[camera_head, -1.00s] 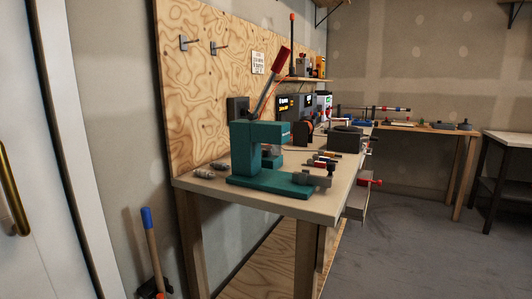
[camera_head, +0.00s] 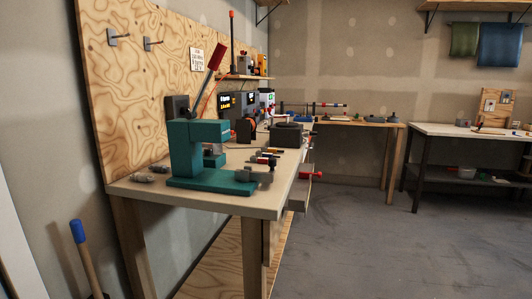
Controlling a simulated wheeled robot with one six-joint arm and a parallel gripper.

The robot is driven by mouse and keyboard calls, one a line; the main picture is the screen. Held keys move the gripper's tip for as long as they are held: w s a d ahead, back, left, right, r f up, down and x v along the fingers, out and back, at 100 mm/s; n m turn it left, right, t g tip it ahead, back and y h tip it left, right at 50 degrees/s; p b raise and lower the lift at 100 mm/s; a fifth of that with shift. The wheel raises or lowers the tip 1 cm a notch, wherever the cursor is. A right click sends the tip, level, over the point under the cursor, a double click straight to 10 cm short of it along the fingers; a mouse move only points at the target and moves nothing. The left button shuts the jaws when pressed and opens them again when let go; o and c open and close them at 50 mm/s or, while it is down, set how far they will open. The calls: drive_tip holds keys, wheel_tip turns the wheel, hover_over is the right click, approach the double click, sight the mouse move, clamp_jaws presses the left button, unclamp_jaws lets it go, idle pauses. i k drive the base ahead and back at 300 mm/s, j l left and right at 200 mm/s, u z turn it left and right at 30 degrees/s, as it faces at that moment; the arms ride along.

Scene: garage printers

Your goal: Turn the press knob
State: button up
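A teal press (camera_head: 195,155) stands upright on the near end of the wooden workbench (camera_head: 215,198), left of centre. A grey lever with a red grip (camera_head: 215,56) rises from it, tilted up to the right. A small dark knob-like part (camera_head: 265,168) with a grey cylinder (camera_head: 246,175) sits at the right end of the press's base; I cannot tell for sure whether it is the press knob. My gripper is not in view.
A plywood panel (camera_head: 125,70) backs the bench against the wall. A blue-ended handle (camera_head: 78,232) leans at lower left. Small tools lie behind the press. A white-topped table (camera_head: 470,136) stands at the right. The concrete floor (camera_head: 380,245) right of the bench is clear.

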sight(208, 152)
drive_tip(key=i+l+u, duration=0.15)
drive_tip(key=i+l, duration=0.15)
drive_tip(key=i+l+u, duration=0.15)
drive_tip(key=i+l, duration=0.2)
drive_tip(key=i+l+u, duration=0.15)
drive_tip(key=i+l, duration=0.2)
drive_tip(key=i+l+u, duration=0.1)
drive_tip(key=i+l, duration=0.35)
drive_tip(key=i+l+u, duration=0.15)
drive_tip(key=i+l, duration=0.15)
drive_tip(key=i+l+u, duration=0.15)
drive_tip(key=i+l, duration=0.15)
drive_tip(key=l, duration=0.3)
drive_tip(key=i+l+u, duration=0.15)
drive_tip(key=l, duration=0.35)
drive_tip(key=i, duration=0.1)
